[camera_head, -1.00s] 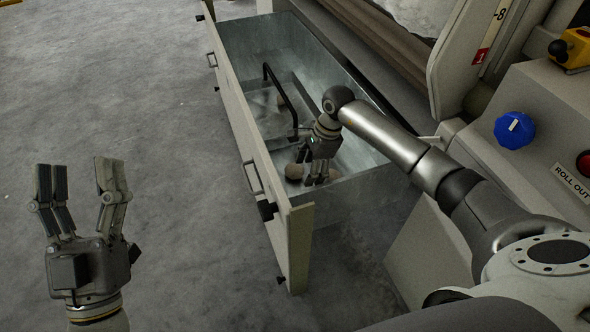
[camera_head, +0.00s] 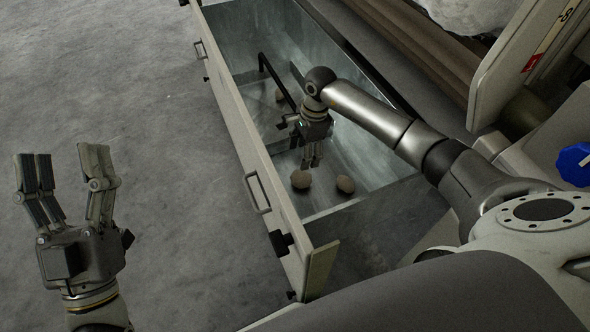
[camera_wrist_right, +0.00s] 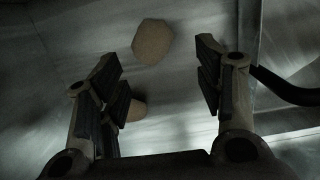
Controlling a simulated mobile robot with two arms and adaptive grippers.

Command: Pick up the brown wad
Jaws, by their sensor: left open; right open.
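Two brown wads lie on the floor of the open metal drawer (camera_head: 345,152) in the head view, a left one (camera_head: 301,179) and a right one (camera_head: 345,184). My right gripper (camera_head: 312,163) points down into the drawer just above and behind them, open and empty. In the right wrist view, one wad (camera_wrist_right: 152,41) lies beyond the space between my open fingers (camera_wrist_right: 160,65), and another wad (camera_wrist_right: 138,110) is partly hidden by the left finger. Which is which across the views I cannot tell. My left gripper (camera_head: 62,165) is open and empty, outside the drawer.
A black bar (camera_head: 277,80) rises beside my right gripper. The drawer's front panel (camera_head: 238,130) stands between my two grippers. Grey floor (camera_head: 110,80) is clear at left; machine parts stand at right.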

